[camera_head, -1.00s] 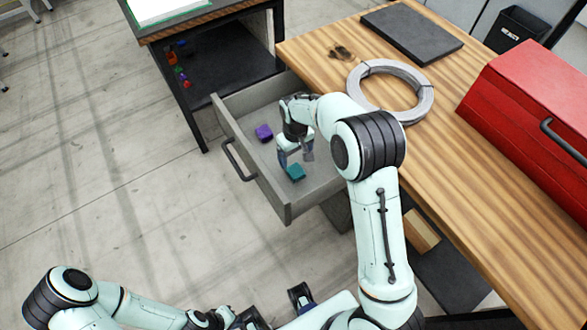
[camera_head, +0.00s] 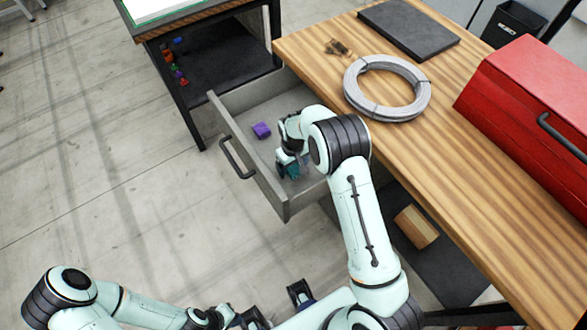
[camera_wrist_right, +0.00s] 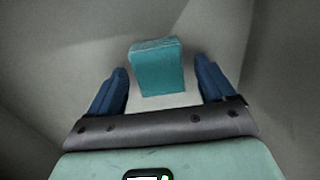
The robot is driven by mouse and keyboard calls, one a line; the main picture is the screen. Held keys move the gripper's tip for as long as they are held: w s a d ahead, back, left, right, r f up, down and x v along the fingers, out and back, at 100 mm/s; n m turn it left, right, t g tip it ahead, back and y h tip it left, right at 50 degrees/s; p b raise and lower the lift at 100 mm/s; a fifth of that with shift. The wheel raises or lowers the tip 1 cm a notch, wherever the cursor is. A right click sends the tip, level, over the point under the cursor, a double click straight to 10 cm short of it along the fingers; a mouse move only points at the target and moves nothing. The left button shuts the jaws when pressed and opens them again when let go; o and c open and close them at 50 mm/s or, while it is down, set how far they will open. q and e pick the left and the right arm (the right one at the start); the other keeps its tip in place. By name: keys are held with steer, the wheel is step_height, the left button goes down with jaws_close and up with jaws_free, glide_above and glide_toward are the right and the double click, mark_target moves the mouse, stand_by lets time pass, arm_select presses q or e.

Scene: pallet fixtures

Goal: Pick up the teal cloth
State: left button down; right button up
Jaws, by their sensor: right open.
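The teal cloth (camera_head: 293,171) is a small folded block in the open grey drawer, partly hidden by my right gripper (camera_head: 289,167). In the right wrist view the teal cloth (camera_wrist_right: 157,70) lies between and slightly beyond the two blue fingers of my right gripper (camera_wrist_right: 160,70). The fingers are apart, with a gap on each side of the cloth. My left gripper (camera_head: 248,319) is low at the bottom edge of the head view, away from the drawer, partly cut off; its jaw state is unclear.
The drawer (camera_head: 257,177) is pulled out from the wooden workbench (camera_head: 420,150). A wire coil (camera_head: 388,88), a dark slab (camera_head: 408,30) and a red toolbox (camera_head: 530,100) stand on the bench.

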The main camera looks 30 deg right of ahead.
mark_target(293, 166)
steer(key=c, duration=1.1)
steer(key=shift+r, duration=0.15)
step_height(293, 166, up, 20)
steer(key=shift+f+p, duration=0.15)
steer(key=shift+p, duration=0.5)
steer(key=shift+o, duration=0.3)
